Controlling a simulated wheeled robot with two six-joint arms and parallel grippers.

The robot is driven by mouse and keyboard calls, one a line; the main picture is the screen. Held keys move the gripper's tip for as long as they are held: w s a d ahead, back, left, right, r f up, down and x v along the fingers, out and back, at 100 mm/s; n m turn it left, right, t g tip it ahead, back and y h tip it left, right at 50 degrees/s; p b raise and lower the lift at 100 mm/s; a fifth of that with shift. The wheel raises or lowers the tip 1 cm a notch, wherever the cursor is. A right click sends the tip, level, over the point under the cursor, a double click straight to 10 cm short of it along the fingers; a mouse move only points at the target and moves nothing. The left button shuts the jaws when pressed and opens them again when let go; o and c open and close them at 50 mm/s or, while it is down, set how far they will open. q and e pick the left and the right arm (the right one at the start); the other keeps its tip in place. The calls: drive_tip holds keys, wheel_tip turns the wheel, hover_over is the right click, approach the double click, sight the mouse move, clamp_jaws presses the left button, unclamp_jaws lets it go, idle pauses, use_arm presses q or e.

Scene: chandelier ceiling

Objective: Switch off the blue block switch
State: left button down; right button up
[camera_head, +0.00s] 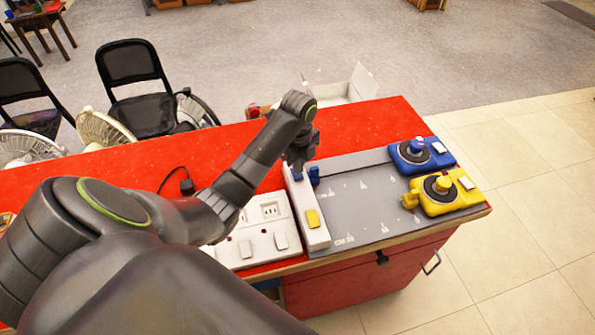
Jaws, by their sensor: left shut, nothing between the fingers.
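A blue block (420,160) with a round dark base, a knob and a white rocker sits at the right end of the grey board. My left gripper (298,168) is shut, empty and points down over the strip's far end, close to the blue piece. It partly hides what is beneath it; contact cannot be told. My right gripper is out of view.
A yellow block (440,192) with a knob stands in front of the blue block. White socket panels (254,240) lie left of the strip, with a black plug (187,186) behind. The red table (345,125) is clear at the back; the grey board's middle is free.

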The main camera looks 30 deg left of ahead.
use_arm(q)
drive_tip(key=shift+f+b, duration=0.4)
drive_tip(key=shift+f, duration=0.65)
idle(0.9)
drive_tip(key=shift+r, duration=0.1)
drive_tip(key=shift+r+p, duration=0.9)
drive_tip(key=shift+p, duration=0.35)
wheel_tip(320, 180, up, 5)
drive_tip(key=p, duration=0.6)
drive_tip(key=shift+r, duration=0.1)
